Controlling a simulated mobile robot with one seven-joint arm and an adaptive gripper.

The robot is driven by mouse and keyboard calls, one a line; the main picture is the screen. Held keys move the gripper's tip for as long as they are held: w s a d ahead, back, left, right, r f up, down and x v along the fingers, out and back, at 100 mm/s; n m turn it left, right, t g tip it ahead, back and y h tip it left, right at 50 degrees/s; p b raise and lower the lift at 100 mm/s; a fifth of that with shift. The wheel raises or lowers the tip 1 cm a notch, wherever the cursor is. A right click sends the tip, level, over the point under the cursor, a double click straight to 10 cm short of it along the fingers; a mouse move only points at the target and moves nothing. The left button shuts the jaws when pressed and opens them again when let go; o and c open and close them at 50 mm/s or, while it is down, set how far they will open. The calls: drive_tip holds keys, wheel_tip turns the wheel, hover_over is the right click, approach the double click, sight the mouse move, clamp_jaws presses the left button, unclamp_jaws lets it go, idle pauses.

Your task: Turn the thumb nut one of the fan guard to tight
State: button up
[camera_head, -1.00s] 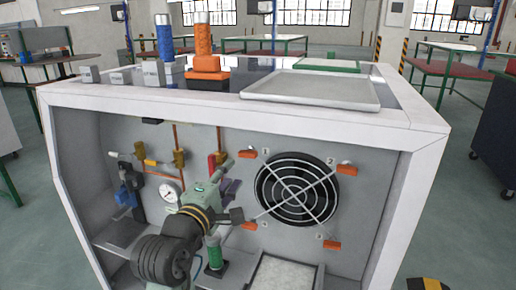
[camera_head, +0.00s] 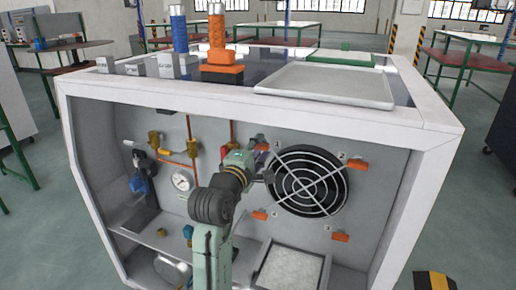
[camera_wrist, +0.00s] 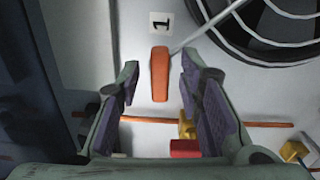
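Thumb nut one is a long orange handle (camera_wrist: 160,75) beside the label 1 plate (camera_wrist: 160,22) in the wrist view. It lies lengthwise between my gripper's fingertips (camera_wrist: 161,88), with a gap on both sides. My gripper is open and empty. In the head view my gripper (camera_head: 262,163) is at the upper left corner of the fan guard (camera_head: 307,182) and mostly hides nut one. The other orange thumb nuts are at the upper right (camera_head: 357,166), lower left (camera_head: 259,215) and lower right (camera_head: 341,237) of the guard.
A copper pipe (camera_wrist: 150,121) and a red part (camera_wrist: 185,149) lie near my fingers in the wrist view. A pressure gauge (camera_head: 182,181) and brass valves are left of my arm. The white cabinet frame (camera_head: 270,106) surrounds the recess; a tray (camera_head: 325,88) sits on top.

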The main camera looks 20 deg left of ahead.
clamp_jaws()
idle(0.3)
drive_tip(key=shift+m, duration=0.3)
drive_tip(key=m, duration=0.3)
drive_tip(key=shift+f+b, duration=0.1)
drive_tip(key=shift+b, duration=0.3)
drive_tip(key=m+b, duration=0.1)
drive_tip(key=m, duration=0.2)
drive_tip(key=shift+m, duration=0.3)
drive_tip(key=m+b, duration=0.2)
drive_tip(key=m, duration=0.4)
drive_tip(key=shift+b, duration=0.3)
drive_tip(key=m+b, duration=0.2)
drive_tip(key=m, duration=0.3)
drive_tip(key=shift+m, duration=0.3)
